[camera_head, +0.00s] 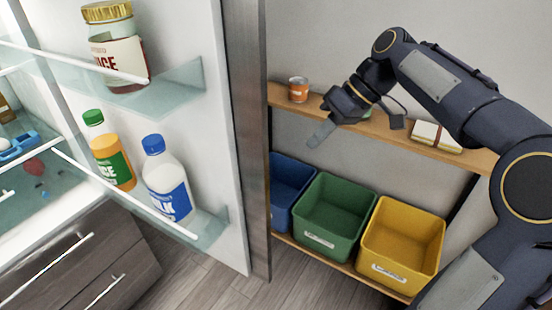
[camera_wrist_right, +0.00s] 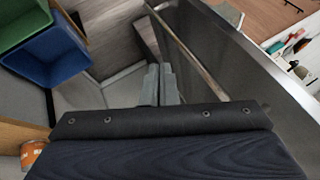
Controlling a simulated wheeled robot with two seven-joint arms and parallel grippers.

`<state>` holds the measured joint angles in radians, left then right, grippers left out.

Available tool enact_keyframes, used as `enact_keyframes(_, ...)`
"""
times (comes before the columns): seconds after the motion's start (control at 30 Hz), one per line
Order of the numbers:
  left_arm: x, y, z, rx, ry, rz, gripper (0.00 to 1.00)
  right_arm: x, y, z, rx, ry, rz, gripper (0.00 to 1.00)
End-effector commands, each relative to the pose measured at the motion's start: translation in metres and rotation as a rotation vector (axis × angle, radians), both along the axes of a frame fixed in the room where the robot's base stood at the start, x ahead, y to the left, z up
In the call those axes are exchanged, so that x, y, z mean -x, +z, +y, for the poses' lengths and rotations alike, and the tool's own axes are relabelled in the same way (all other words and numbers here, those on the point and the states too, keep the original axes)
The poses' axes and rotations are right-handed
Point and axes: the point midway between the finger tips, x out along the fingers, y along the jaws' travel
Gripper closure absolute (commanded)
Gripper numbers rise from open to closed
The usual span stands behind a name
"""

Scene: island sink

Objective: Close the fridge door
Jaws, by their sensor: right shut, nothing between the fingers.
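The fridge door (camera_head: 251,120) stands open in the head view, its inner side facing left and its steel edge upright near the middle. Its inner shelves hold a jar (camera_head: 117,50), a green-capped bottle (camera_head: 108,150) and a milk bottle (camera_head: 167,180). My right gripper (camera_head: 322,133) is shut and empty, to the right of the door's edge, on its outer side. In the wrist view its fingers (camera_wrist_right: 160,84) are together, beside the steel outer face of the door (camera_wrist_right: 245,60) and its long handle (camera_wrist_right: 187,48); I see no clear contact. My left gripper is out of view.
A wooden wall shelf (camera_head: 440,154) with a can (camera_head: 298,89) lies behind the right gripper. Blue (camera_head: 289,185), green (camera_head: 333,217) and yellow bins (camera_head: 402,243) stand below it. Drawers (camera_head: 85,260) are at lower left. Wooden floor (camera_head: 200,285) shows below the door.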

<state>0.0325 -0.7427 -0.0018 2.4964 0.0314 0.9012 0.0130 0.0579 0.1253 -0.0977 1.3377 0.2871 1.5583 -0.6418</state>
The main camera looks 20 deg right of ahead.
Motion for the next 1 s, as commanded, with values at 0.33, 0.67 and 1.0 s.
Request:
enact_keyframes(0.33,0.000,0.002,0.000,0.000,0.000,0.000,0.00,-0.041,0.002,0.002,-0.018,0.153,-0.027,1.00)
enact_keyframes(0.67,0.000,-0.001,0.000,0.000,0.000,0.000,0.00,-0.046,-0.048,0.040,-0.017,0.154,-0.025,1.00)
enact_keyframes(1.0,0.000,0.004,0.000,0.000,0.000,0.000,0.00,-0.035,-0.069,0.082,-0.016,0.152,-0.030,1.00)
